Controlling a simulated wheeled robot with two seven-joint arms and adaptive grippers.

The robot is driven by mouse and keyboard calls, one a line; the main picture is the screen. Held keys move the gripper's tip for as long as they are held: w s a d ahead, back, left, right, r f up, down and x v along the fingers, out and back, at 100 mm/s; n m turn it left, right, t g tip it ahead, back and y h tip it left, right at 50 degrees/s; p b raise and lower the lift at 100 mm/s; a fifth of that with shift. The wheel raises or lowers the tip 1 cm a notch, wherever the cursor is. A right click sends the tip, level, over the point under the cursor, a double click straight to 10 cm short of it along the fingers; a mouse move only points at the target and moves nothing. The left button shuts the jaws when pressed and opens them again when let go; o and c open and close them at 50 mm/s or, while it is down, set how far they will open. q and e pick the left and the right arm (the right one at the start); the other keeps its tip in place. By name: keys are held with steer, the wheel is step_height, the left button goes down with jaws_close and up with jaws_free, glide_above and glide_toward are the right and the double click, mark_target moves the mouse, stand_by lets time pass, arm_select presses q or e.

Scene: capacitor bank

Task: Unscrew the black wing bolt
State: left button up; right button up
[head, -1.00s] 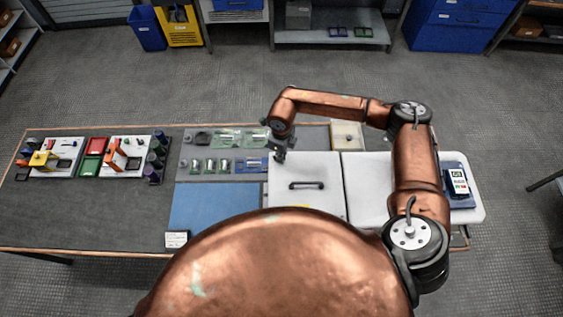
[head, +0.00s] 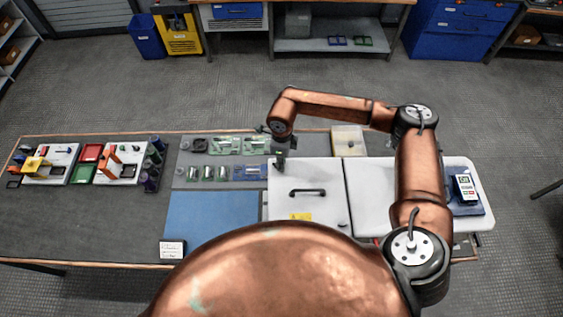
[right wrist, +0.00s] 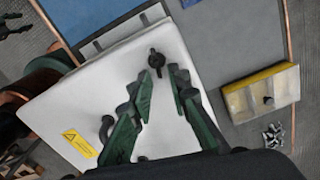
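The black wing bolt (right wrist: 156,60) stands on the white lid (right wrist: 165,100) near its edge. In the right wrist view it lies just beyond and between the fingertips of my right gripper (right wrist: 161,78). The two green fingers are apart, with nothing between the tips. In the head view my right gripper (head: 279,163) is over the far left corner of the white lid (head: 330,180). There it hides the bolt, and I cannot tell whether it touches it. My left gripper is in neither view.
A black handle (head: 307,192) rises from the lid, near a yellow warning label (head: 300,216). A pale tray (head: 348,140) stands behind, a meter (head: 465,187) at right. A blue mat (head: 212,217) and parts boards lie left. Bare grey tabletop shows at left.

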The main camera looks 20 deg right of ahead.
steer(key=shift+o, duration=0.4)
step_height(320, 180, up, 12)
stand_by(0.4)
stand_by(0.4)
